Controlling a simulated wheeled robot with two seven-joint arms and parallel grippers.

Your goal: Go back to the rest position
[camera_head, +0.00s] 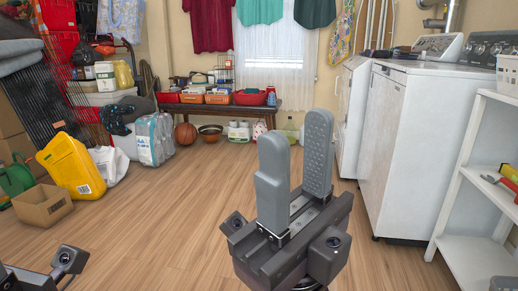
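My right gripper (295,130) stands in the middle of the view with its two grey fingers pointing up. The fingers are apart with a clear gap, and nothing is between them. Part of my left gripper (68,262) shows in the bottom left corner; its fingers are out of the picture. Neither gripper touches anything that I can see.
A cardboard box (44,206) and a yellow container (71,166) stand on the floor at left. White machines (408,150) and a white shelf (474,262) stand at right. A bench (222,108) with bins is at the back. The middle wooden floor (180,200) is clear.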

